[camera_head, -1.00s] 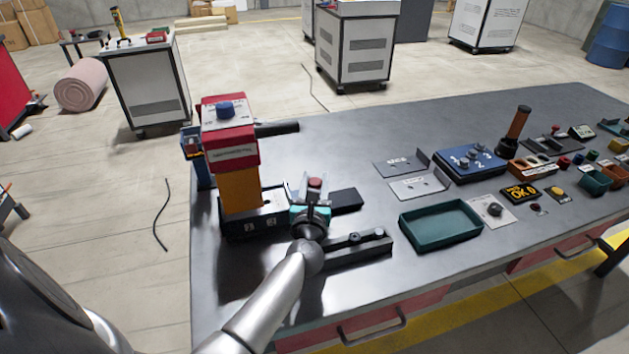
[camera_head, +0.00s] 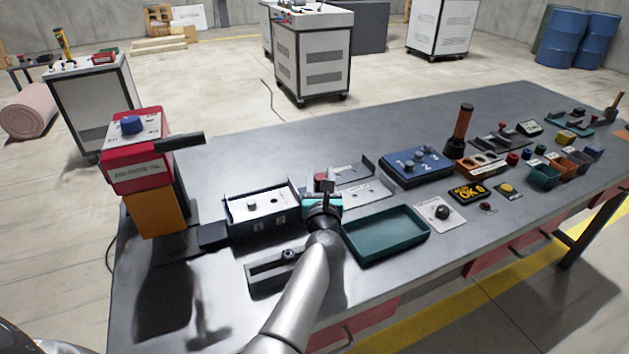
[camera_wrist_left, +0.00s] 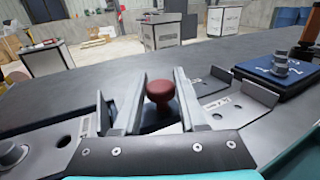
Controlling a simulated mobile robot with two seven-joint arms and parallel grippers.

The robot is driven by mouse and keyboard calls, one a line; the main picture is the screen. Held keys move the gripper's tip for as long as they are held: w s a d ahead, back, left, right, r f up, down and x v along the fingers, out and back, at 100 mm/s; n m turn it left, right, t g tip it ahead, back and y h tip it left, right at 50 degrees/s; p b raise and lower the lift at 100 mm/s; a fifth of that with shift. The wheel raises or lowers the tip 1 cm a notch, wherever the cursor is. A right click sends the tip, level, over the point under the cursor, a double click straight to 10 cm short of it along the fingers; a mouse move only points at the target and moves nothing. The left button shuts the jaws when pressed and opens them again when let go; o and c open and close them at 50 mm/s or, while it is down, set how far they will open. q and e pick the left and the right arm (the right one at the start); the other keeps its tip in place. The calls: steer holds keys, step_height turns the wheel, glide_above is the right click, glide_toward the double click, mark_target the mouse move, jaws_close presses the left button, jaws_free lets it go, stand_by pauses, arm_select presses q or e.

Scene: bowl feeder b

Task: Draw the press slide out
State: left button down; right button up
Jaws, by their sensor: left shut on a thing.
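The press (camera_head: 150,205) stands at the left end of the table, with a red head, a blue knob on top and an orange body. The press slide (camera_head: 238,211), a dark-sided tray with a pale top, sits to the right of the press, clear of its body. My left gripper (camera_head: 322,190) is at the slide's right end, shut on the red knob (camera_head: 318,178). In the left wrist view the red knob (camera_wrist_left: 160,91) stands between the two finger plates. My right gripper is not in view.
A dark rail block (camera_head: 268,278) lies in front of the slide. A green tray (camera_head: 428,238) is right of my left arm. Grey brackets (camera_head: 372,189) and a blue numbered box (camera_head: 418,165) stand behind it. The table behind the slide is clear.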

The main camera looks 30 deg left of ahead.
arm_select(q)
steer(key=shift+w+d, duration=0.1)
steer(key=shift+d, duration=0.1)
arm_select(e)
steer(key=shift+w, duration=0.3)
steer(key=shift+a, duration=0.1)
arm_select(q)
steer(key=shift+c, duration=2.4)
jaws_free()
steer(key=shift+w+d, duration=0.1)
steer(key=shift+w, duration=0.05)
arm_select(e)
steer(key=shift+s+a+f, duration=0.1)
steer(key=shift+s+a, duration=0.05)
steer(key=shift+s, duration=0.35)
